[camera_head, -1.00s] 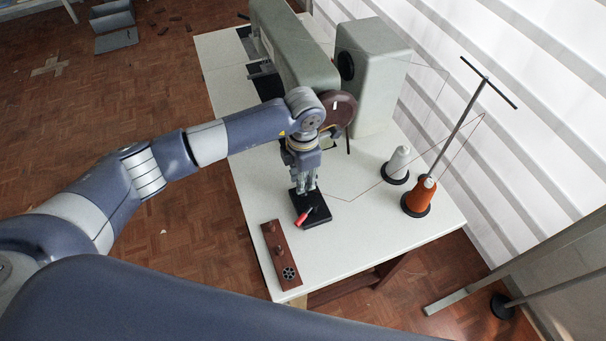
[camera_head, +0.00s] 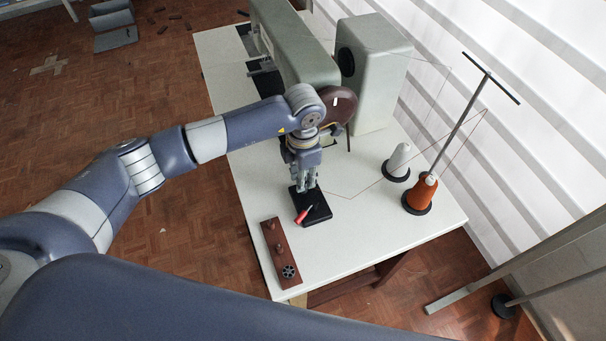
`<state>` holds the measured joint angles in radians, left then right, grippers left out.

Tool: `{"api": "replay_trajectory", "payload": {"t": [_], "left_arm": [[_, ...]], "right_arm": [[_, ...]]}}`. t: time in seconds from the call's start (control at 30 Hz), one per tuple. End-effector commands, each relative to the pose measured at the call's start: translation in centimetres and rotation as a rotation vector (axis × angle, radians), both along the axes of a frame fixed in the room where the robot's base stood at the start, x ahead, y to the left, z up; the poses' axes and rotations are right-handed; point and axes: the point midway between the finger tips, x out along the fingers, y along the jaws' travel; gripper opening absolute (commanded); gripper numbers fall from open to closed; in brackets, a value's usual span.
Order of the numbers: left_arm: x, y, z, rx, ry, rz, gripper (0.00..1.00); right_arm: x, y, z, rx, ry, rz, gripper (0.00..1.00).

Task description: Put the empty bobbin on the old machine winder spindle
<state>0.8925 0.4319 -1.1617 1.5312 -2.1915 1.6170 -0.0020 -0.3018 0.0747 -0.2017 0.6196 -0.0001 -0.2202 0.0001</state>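The winder's black base (camera_head: 318,211) lies on the white table, with a red lever (camera_head: 303,214) at its front left. My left gripper (camera_head: 309,188) points down over the back of this base. Its fingers are small and dark here, so I cannot tell whether they are open or hold a bobbin. The spindle is not clear to me; the gripper may hide it. A dark round piece with holes, which looks like a bobbin (camera_head: 288,272), lies at the near end of a brown wooden rack (camera_head: 274,261). My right gripper is not in view.
The green sewing machine (camera_head: 295,50) with its brown handwheel stands just behind my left gripper. A grey-green housing (camera_head: 375,75) is behind it. A white thread cone (camera_head: 398,160), an orange cone (camera_head: 422,192) and a thread stand (camera_head: 462,118) are right. The table's front right is clear.

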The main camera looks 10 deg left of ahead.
Motion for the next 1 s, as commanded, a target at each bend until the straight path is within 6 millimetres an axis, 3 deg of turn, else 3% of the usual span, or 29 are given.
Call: {"api": "replay_trajectory", "payload": {"t": [0.13,0.27,0.67,0.77,1.0], "left_arm": [[0.0,0.0,-0.3,0.0,0.0,0.0,0.15],[0.0,0.0,-0.2,0.0,0.0,0.0,0.45],[0.1,0.0,0.2,0.0,-0.001,0.0,0.45],[0.1,0.0,1.5,-0.001,-0.003,0.001,0.45],[0.1,-0.1,6.6,-0.001,-0.007,-0.002,0.45]], "right_arm": [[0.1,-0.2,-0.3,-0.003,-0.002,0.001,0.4],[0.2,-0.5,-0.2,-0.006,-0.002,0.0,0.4],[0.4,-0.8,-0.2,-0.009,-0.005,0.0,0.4],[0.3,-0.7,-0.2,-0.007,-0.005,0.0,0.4],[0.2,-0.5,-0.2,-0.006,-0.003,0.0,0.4]]}}
